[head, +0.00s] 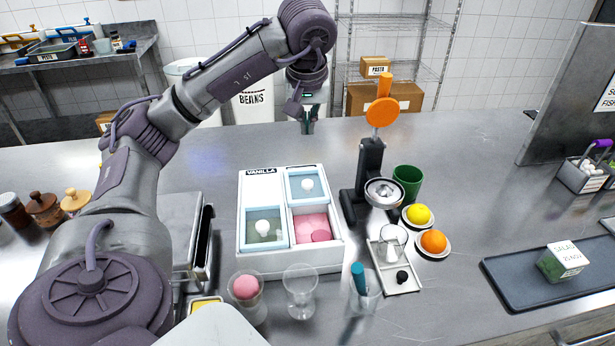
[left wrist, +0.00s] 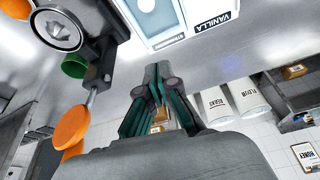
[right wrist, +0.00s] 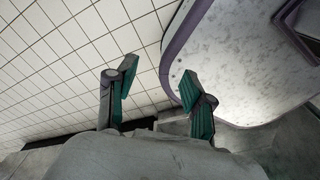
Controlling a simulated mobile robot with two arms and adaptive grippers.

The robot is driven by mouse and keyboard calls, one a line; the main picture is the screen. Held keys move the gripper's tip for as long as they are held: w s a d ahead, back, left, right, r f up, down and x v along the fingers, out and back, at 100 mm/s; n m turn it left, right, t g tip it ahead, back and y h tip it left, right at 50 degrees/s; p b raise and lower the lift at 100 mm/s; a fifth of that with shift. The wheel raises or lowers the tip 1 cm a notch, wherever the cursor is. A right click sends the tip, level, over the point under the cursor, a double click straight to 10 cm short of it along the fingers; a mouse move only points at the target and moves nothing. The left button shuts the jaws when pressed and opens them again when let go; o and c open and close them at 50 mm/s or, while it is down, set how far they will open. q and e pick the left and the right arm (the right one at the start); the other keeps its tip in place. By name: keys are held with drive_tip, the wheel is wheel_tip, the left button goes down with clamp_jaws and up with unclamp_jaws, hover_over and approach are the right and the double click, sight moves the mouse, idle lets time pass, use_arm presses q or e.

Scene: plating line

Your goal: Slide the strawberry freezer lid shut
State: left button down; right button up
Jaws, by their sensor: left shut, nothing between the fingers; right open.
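The white freezer box (head: 290,262) stands on the steel counter, with a VANILLA label at its back left. The right-hand lid (head: 298,194), blue-framed with a white knob, sits at the back of its column. Pink ice cream (head: 308,224) is exposed in front of it, so this side is open. The other lid (head: 252,240) lies at the front of the left column. My left gripper (head: 308,130) is shut and empty, behind the box and apart from the lids; its fingers also show in the left wrist view (left wrist: 158,78). My right gripper (right wrist: 157,84) is open and empty, away from the freezer.
A black stand with an orange handle (head: 383,110) and a green cup (head: 407,180) are right of the freezer. Glasses (head: 300,295), one holding a pink scoop (head: 245,287), stand close in front. The counter behind the freezer is mostly clear.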

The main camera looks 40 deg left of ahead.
use_arm(q)
drive_tip(key=f, duration=0.1)
hover_over(307, 170)
drive_tip(key=s+d, duration=0.1)
drive_tip(key=f, duration=1)
drive_tip(key=shift+s+d+b, duration=0.1)
drive_tip(key=shift+s+b, duration=0.1)
drive_tip(key=shift+b, duration=0.15)
drive_tip(key=shift+s+d+p, duration=0.5)
drive_tip(key=shift+s+d, duration=0.7)
drive_tip(key=shift+s+d+f, duration=0.1)
drive_tip(key=shift+s+d, duration=0.15)
use_arm(e)
drive_tip(key=shift+w+a+f, duration=0.2)
drive_tip(key=shift+w+a, duration=0.1)
drive_tip(key=shift+w, duration=0.2)
use_arm(q)
drive_tip(key=shift+f, duration=0.1)
